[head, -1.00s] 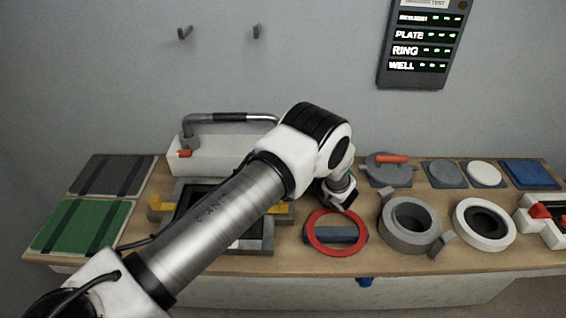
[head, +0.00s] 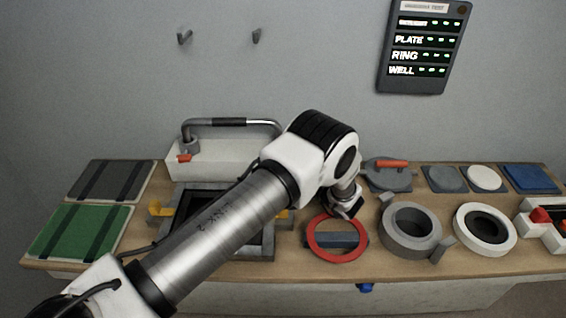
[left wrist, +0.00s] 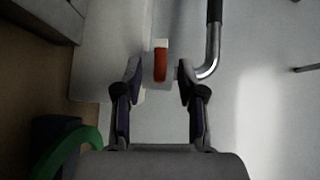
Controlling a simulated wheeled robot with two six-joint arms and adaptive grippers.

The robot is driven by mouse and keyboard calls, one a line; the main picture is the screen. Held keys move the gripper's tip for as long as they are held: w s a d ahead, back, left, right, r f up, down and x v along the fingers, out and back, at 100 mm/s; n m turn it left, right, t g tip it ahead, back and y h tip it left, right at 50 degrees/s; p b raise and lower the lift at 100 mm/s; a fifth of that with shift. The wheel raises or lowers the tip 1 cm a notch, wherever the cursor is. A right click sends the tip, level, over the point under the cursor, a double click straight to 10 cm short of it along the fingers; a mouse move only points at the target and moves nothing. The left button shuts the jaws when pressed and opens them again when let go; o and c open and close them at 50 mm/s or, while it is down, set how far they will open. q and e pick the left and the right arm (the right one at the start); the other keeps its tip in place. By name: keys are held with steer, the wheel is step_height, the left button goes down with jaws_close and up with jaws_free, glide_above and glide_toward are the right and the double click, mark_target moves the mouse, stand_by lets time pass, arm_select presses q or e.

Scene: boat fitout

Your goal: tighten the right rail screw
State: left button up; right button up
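The rail (head: 240,122), a bent steel bar with a black grip, stands on a white box (head: 220,160). A red tab (head: 184,158) sits at its left foot. In the head view my arm hides the rail's right foot. In the left wrist view a red screw tab (left wrist: 161,62) lies beside the bend of the rail (left wrist: 210,66). My left gripper (left wrist: 160,72) is open around the line of this tab, one finger to each side, with gaps showing. I cannot tell how far the tab is beyond the fingertips. My right gripper is in neither view.
A red ring (head: 316,246), a grey ring (head: 388,226) and a white ring (head: 461,226) lie on the bench right of my arm. A grey lid with a red handle (head: 391,164) is behind them. Green (head: 75,230) and dark (head: 110,180) panels lie left.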

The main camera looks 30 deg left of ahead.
arm_select(q)
steer(key=v, duration=1)
steer(key=shift+d, duration=0.2)
